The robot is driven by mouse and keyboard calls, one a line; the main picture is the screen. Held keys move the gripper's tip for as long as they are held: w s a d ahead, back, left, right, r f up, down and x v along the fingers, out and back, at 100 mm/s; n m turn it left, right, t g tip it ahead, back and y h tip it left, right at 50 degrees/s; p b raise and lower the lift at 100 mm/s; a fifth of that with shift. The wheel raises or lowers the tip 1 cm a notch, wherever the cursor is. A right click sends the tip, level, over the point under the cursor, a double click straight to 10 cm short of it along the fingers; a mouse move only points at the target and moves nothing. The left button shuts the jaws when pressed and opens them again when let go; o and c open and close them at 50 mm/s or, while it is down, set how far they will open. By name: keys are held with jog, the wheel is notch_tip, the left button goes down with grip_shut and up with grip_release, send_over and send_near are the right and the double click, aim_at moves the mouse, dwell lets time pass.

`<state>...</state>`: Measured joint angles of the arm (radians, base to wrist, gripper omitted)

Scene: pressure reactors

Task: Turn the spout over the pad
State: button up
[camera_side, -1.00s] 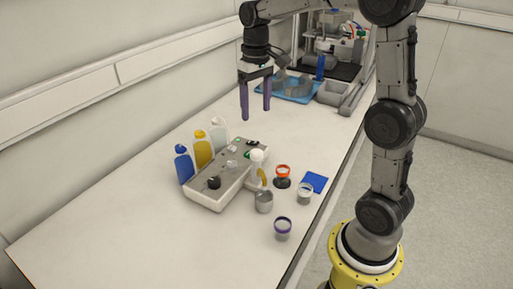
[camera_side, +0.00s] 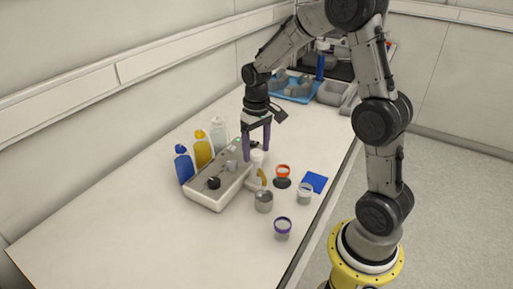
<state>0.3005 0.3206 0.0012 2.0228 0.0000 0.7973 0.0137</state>
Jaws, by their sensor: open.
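The spout (camera_side: 262,177) is a small yellow-brown part on a white upright post at the right end of a light grey tray-like unit (camera_side: 208,201). It points down toward the front right, away from the pad. The blue square pad (camera_side: 315,182) lies flat on the bench to the right of it. My gripper (camera_side: 256,152) points down with its two purple fingers apart, just above or around the top of the white post. I cannot tell whether the fingers touch it. The fingers partly hide the post's top.
A red-rimmed cup (camera_side: 283,171), a grey cup (camera_side: 264,203), a clear cup (camera_side: 304,195) and a purple-rimmed cup (camera_side: 282,226) stand close by. The left and front bench (camera_side: 110,225) is clear.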

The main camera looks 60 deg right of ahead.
jog(key=shift+c, duration=0.4)
grip_shut()
dwell(1.1)
